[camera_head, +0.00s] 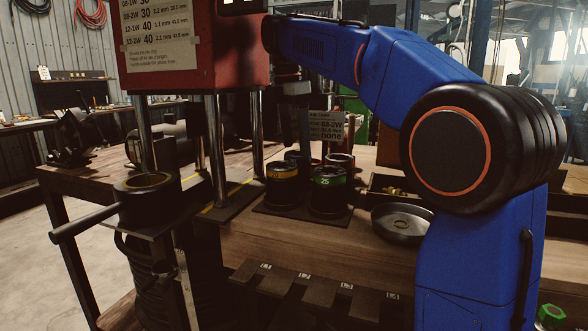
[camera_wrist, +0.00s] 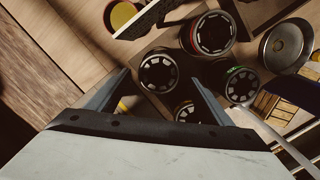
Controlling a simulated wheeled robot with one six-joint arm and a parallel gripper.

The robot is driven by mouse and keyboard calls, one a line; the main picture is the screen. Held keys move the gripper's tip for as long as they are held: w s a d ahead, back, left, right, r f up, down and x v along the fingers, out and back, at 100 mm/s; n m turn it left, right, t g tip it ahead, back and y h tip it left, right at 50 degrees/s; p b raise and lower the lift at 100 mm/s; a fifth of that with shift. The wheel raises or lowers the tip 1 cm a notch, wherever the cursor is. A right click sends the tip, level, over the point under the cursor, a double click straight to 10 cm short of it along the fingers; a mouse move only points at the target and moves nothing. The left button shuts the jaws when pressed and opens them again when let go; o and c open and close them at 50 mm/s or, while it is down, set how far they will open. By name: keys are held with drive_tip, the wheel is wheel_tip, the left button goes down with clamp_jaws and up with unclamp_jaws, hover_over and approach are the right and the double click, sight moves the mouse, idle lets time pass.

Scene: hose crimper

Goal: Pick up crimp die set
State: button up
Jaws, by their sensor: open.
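Several black cylindrical crimp die sets stand close together on a dark mat. In the head view, a yellow-banded die set (camera_head: 282,186) is front left and a green-banded one marked 25 (camera_head: 329,190) is front right. A red-rimmed die set (camera_head: 341,161) is behind right, and a dark one (camera_head: 298,160) is behind left, partly hidden. My gripper (camera_wrist: 161,78) is open, pointing down from above. In the wrist view the dark back-left die set (camera_wrist: 158,72) shows between the fingertips. The green (camera_wrist: 240,85) and red (camera_wrist: 213,32) ones are to the right. Contact cannot be told.
A label card (camera_head: 327,125) stands behind the die sets. A steel bowl (camera_head: 400,224) and a compartment box (camera_head: 390,187) are to the right. The red crimper press (camera_head: 195,45) with steel posts is on the left. Bare bench (camera_head: 290,240) lies in front.

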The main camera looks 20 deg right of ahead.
sight(298, 161)
drive_tip(key=shift+w+d+f, duration=0.1)
drive_tip(key=shift+d+f, duration=0.1)
drive_tip(key=shift+f, duration=1.35)
drive_tip(key=shift+w+d+f, duration=0.1)
drive_tip(key=shift+d+f, duration=0.1)
drive_tip(key=shift+f, duration=1.35)
drive_tip(key=shift+c, duration=0.3)
drive_tip(key=c, duration=1.5)
